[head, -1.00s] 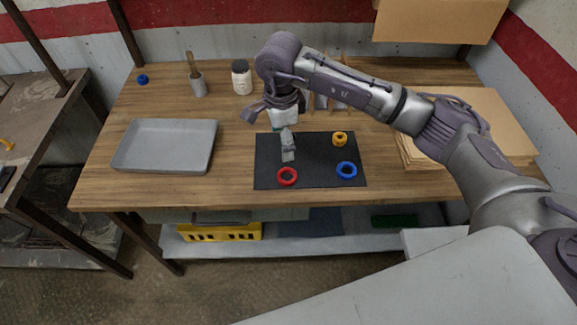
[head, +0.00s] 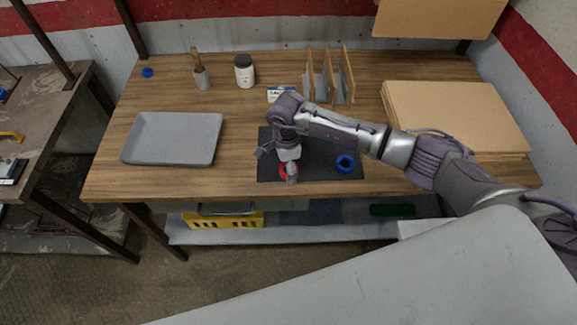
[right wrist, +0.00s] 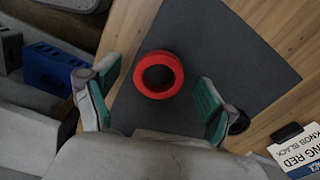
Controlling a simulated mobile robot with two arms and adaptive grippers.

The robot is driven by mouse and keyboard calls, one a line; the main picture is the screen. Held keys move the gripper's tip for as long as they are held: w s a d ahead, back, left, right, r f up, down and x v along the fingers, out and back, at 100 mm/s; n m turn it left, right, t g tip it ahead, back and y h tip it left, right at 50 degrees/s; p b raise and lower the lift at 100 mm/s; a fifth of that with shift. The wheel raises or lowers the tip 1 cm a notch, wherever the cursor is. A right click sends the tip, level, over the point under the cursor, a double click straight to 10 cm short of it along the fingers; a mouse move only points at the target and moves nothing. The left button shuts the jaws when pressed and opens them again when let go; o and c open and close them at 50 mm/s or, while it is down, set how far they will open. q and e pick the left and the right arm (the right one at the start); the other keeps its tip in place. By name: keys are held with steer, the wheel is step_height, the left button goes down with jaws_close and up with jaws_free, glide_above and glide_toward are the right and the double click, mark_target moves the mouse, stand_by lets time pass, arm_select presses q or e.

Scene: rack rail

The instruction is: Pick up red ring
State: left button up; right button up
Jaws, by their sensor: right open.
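The red ring (right wrist: 159,75) lies flat on the dark mat (right wrist: 215,45) in the right wrist view. It sits between and a little beyond my right gripper's (right wrist: 150,98) two teal-padded fingers, which are spread apart and not touching it. In the head view my right gripper (head: 290,172) hangs over the front part of the mat (head: 325,165) and covers much of the red ring (head: 282,170). My left gripper is not in view.
A grey tray (head: 172,138) stands at the left of the table. A jar (head: 244,71), a brush pot (head: 201,79) and upright dividers (head: 330,80) stand at the back. Stacked boards (head: 455,110) lie at the right.

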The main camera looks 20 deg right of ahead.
steer(key=shift+c, duration=0.3)
steer(key=c, duration=1.1)
steer(key=shift+c, duration=0.4)
steer(key=shift+r, duration=0.1)
